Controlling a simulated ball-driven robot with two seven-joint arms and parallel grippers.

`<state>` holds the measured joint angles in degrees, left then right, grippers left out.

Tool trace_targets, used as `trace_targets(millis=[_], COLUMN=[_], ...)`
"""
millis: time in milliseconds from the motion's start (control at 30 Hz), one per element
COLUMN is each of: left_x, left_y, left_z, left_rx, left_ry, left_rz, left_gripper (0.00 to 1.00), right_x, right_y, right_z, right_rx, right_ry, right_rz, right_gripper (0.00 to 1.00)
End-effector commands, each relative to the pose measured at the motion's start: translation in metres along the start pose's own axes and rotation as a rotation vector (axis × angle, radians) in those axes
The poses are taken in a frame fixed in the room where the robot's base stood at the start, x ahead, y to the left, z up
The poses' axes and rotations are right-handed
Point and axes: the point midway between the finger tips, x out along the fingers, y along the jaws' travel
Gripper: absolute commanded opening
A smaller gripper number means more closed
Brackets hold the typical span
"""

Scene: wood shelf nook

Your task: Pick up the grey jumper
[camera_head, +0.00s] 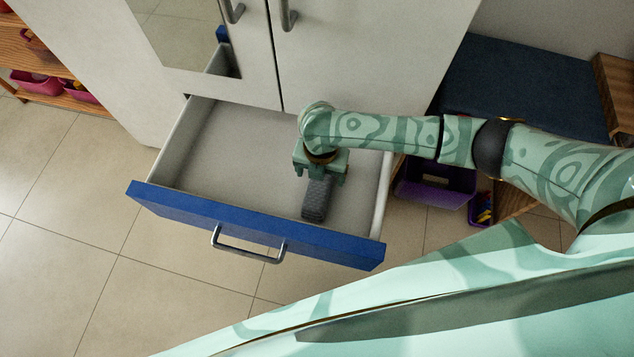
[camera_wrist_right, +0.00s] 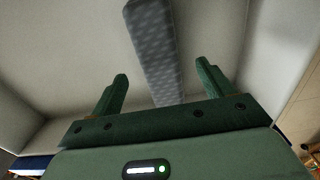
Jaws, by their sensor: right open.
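The grey jumper (camera_head: 317,199) is a small, folded, patterned grey bundle lying in the open drawer (camera_head: 230,147), right of its middle. My right gripper (camera_head: 322,176) is over the drawer at the jumper's back end. In the right wrist view the jumper (camera_wrist_right: 153,50) runs away from the gripper as a long strip, and its near end passes between the two green fingers of my right gripper (camera_wrist_right: 162,85). The fingers are wide apart, with space on both sides of the jumper. Contact cannot be told. My left gripper is not in view.
The drawer's blue front (camera_head: 250,226) has a metal handle (camera_head: 248,245). White cabinet doors (camera_head: 350,55) rise behind the drawer. A purple bin (camera_head: 434,184) stands right of it, below a dark blue bench pad (camera_head: 530,85). The drawer's left half is empty.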

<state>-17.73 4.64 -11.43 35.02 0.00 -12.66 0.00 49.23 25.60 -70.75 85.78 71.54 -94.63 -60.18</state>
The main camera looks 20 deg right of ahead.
Motion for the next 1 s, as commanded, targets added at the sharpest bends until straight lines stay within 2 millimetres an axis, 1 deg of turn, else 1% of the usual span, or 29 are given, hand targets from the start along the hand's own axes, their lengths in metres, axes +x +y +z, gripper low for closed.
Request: trace_targets(millis=[33, 267, 400, 500, 600, 833, 867, 900, 967, 1000], left_x=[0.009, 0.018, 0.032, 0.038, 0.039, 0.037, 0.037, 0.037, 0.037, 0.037], left_y=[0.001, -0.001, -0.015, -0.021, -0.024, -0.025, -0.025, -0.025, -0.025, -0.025], left_z=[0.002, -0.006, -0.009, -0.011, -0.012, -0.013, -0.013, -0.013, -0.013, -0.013], left_rx=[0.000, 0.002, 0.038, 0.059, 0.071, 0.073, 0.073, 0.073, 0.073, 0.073], left_ry=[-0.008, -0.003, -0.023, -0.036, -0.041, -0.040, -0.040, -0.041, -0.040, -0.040], left_rz=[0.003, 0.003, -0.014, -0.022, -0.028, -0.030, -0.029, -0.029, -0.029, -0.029], left_gripper=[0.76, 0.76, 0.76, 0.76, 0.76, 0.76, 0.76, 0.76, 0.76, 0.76], right_x=[0.015, 0.031, 0.058, 0.072, 0.077, 0.074, 0.074, 0.074, 0.074, 0.074], right_y=[0.000, 0.000, 0.000, 0.000, 0.000, 0.001, 0.001, 0.001, 0.001, 0.001], right_z=[-0.001, 0.000, -0.002, -0.002, -0.001, 0.000, 0.000, 0.000, 0.000, 0.000], right_rx=[0.001, 0.001, 0.000, 0.001, 0.001, 0.001, 0.001, 0.001, 0.001, 0.001], right_ry=[0.005, 0.002, 0.006, 0.004, 0.001, -0.003, -0.003, -0.003, -0.003, -0.003], right_rz=[-0.003, -0.001, -0.004, -0.003, -0.001, 0.001, 0.001, 0.001, 0.001, 0.001], right_gripper=[0.80, 0.80, 0.80, 0.80, 0.80, 0.80, 0.72, 0.61, 0.44, 0.33])
